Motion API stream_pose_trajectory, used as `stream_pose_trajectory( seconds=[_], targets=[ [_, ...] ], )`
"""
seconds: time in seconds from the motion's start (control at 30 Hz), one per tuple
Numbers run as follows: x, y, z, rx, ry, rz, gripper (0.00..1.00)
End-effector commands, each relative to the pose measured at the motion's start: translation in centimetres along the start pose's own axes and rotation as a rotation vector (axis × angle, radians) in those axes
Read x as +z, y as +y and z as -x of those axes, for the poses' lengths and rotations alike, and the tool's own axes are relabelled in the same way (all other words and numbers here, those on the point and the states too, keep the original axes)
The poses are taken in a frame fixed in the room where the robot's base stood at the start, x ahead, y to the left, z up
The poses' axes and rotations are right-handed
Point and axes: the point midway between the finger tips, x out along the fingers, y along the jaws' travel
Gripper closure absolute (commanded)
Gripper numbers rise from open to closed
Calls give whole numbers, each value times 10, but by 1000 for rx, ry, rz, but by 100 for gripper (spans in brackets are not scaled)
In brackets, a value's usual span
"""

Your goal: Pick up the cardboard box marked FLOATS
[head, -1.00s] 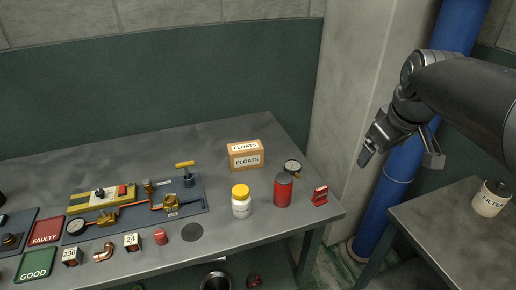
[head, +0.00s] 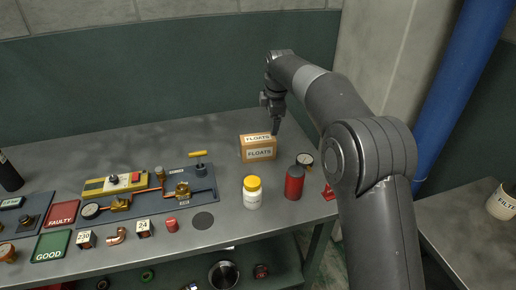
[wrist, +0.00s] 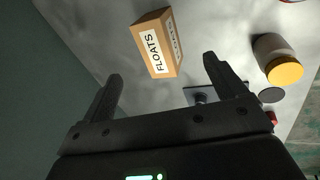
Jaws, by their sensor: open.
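The cardboard box marked FLOATS (head: 258,152) stands on the grey workbench (head: 110,163) towards its back right. It is brown with white labels on its top and front. In the wrist view the box (wrist: 157,45) shows beyond the fingertips, apart from them. My gripper (head: 272,122) is above and slightly behind the right end of the box in the head view. In the wrist view my gripper (wrist: 160,68) has its two fingers spread wide with nothing between them.
A panel with copper pipes and valves (head: 207,185) lies to the left. The bench behind the box is clear.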

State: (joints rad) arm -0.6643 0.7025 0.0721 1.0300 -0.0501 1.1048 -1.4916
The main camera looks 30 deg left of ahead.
Motion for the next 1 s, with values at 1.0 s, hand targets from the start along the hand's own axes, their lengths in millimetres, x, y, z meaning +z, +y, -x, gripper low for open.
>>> stream_pose_trajectory(
  seconds=[1.0],
  targets=[
    [-34, 16, -123, -10, 12, 105, 11]
  ],
)
